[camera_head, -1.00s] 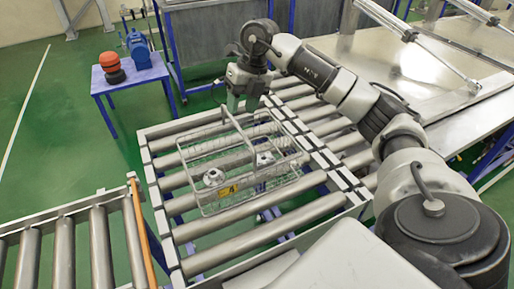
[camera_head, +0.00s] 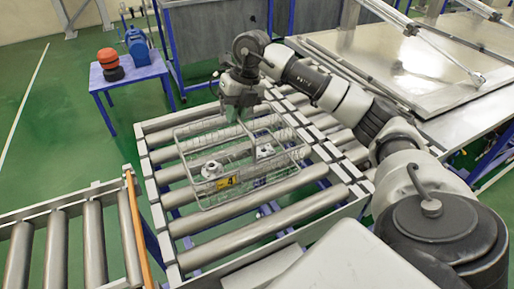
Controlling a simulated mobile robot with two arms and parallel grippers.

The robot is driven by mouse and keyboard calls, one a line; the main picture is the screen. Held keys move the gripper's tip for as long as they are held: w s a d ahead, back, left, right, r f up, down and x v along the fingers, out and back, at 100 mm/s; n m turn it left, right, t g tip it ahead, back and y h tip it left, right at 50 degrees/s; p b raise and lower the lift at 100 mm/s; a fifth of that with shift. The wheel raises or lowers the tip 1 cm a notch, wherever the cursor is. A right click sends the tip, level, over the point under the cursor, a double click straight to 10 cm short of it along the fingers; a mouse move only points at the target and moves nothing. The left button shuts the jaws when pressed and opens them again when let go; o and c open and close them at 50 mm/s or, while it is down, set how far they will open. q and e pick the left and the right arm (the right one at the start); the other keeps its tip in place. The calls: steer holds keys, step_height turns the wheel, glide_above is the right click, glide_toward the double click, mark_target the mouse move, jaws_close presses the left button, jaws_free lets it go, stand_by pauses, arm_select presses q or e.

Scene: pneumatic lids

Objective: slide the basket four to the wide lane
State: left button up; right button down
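The wire basket (camera_head: 243,195) sits on the rollers of the conveyor in front of me. A yellow tag with a dark mark (camera_head: 227,182) is on its near side, and metal parts (camera_head: 211,170) lie inside it. My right gripper (camera_head: 238,114) points down at the basket's far side, close to the handle and far rim. Whether its fingers touch the wire, and whether they are open or shut, cannot be told. My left gripper is out of view.
A second roller conveyor (camera_head: 95,245) with an orange edge strip (camera_head: 140,230) stands at the left. A blue table (camera_head: 128,75) holds an orange-and-black object (camera_head: 110,64) and a blue device (camera_head: 138,46). Large metal lids and surfaces (camera_head: 400,55) lie at the upper right.

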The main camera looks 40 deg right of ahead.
steer(key=shift+w+r, duration=0.1)
steer(key=shift+w, duration=0.05)
steer(key=shift+w+d, duration=0.15)
steer(key=shift+w, duration=0.3)
steer(key=shift+w+d+p, duration=0.25)
steer(key=shift+w+p, duration=0.05)
steer(key=shift+w, duration=0.8)
steer(key=shift+w+d+p, duration=0.25)
steer(key=shift+w+p, duration=0.1)
steer(key=shift+w, duration=0.8)
steer(key=shift+w+d+p, duration=0.25)
steer(key=shift+w+p, duration=0.05)
steer(key=shift+w, duration=0.8)
